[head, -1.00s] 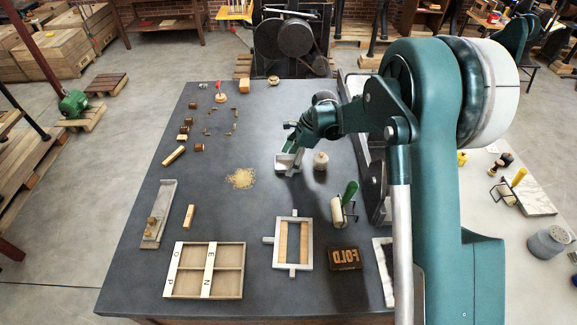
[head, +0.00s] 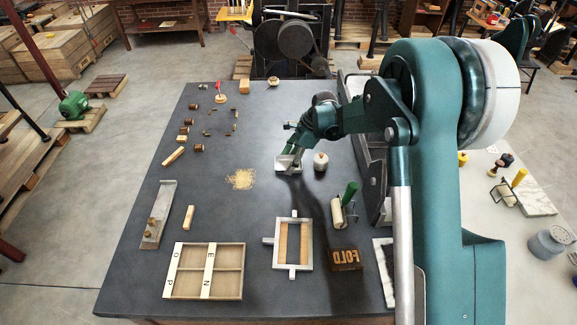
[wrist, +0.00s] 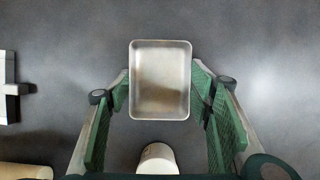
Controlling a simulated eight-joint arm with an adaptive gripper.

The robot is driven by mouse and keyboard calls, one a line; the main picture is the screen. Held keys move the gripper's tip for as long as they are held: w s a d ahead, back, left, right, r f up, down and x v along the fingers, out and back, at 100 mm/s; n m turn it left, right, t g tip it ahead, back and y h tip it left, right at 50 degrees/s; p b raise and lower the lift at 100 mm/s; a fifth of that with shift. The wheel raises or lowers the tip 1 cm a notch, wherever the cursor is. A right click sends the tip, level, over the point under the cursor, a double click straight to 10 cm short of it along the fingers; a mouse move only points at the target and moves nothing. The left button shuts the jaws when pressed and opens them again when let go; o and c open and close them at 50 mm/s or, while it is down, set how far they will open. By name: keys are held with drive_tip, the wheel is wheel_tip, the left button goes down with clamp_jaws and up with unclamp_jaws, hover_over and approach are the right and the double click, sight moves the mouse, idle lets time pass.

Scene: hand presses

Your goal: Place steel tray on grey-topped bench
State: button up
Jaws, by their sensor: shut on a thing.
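The steel tray (wrist: 160,80) is a small, shallow, empty rectangular tray with rounded corners, seen from above in the wrist view. The green pads of my gripper (wrist: 160,88) stand at its left and right sides, and my gripper is shut on it. In the head view the steel tray (head: 284,167) shows at the end of my arm, partly hidden by my gripper (head: 288,157). It is over the middle of the grey-topped bench (head: 215,215), on or just above the surface; I cannot tell which.
A pale cylinder (head: 320,163) stands just right of the tray. A green-handled roller (head: 338,210), grey frame (head: 279,247), dark FOLD block (head: 346,258) and divided wooden case (head: 240,270) lie nearer. Yellowish scraps (head: 241,179) lie left.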

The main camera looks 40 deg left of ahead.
drive_tip(key=shift+s, duration=0.1)
idle(0.3)
drive_tip(key=shift+r+p, duration=0.1)
drive_tip(key=shift+p, duration=0.35)
wheel_tip(320, 180, up, 10)
idle(1.0)
